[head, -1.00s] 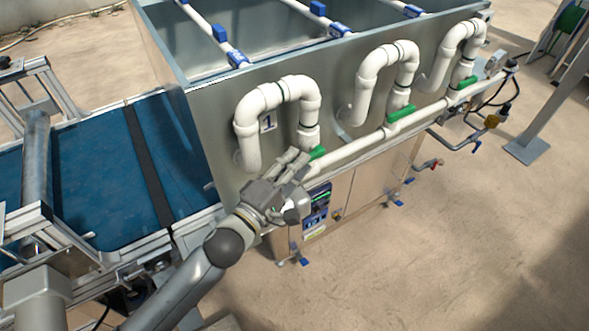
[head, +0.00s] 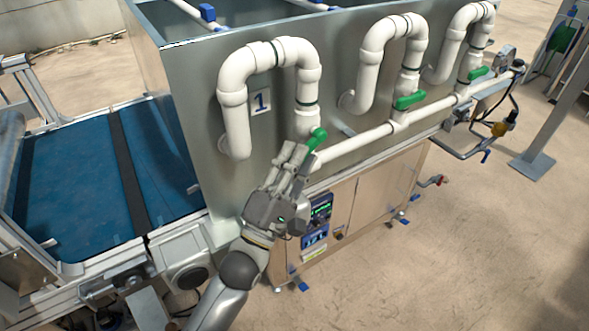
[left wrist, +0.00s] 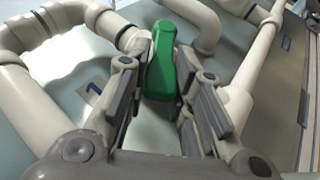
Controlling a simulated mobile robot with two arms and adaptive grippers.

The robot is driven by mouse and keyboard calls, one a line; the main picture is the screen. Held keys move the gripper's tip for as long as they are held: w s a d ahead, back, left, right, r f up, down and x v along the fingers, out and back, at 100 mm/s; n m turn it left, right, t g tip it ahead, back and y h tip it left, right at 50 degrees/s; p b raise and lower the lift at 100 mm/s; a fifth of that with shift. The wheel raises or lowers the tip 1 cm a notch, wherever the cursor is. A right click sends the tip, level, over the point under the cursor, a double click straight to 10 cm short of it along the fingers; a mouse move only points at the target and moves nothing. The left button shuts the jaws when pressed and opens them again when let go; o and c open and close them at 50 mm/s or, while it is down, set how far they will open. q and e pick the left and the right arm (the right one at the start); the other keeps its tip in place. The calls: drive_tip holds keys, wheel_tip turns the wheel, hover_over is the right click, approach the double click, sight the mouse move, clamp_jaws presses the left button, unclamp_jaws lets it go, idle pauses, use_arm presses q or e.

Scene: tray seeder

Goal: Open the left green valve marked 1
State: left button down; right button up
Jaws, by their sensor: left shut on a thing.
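The left green valve handle (head: 317,138) sits at the foot of the white looped pipe (head: 232,100) beside the label marked 1 (head: 261,102). The handle slants up to the right, and its lower part is hidden by my fingers in the head view. My left gripper (head: 297,157) is at the handle. In the left wrist view the green handle (left wrist: 162,60) stands between the finger pads of my left gripper (left wrist: 165,88), which is shut on it. The label 1 (left wrist: 96,85) shows left of the fingers there. My right gripper is not in view.
Two more looped pipes carry green handles, the middle one (head: 410,100) and the far one (head: 478,73), along the metal tank. A white horizontal pipe (head: 360,142) runs right of my gripper. A control panel (head: 316,222) lies below. A blue conveyor (head: 75,185) stands left.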

use_arm(q)
drive_tip(key=shift+f, duration=0.15)
idle(0.3)
drive_tip(key=c, duration=1.3)
unclamp_jaws()
drive_tip(key=shift+o, duration=0.2)
drive_tip(key=v, duration=1.2)
drive_tip(key=shift+d+f, duration=0.1)
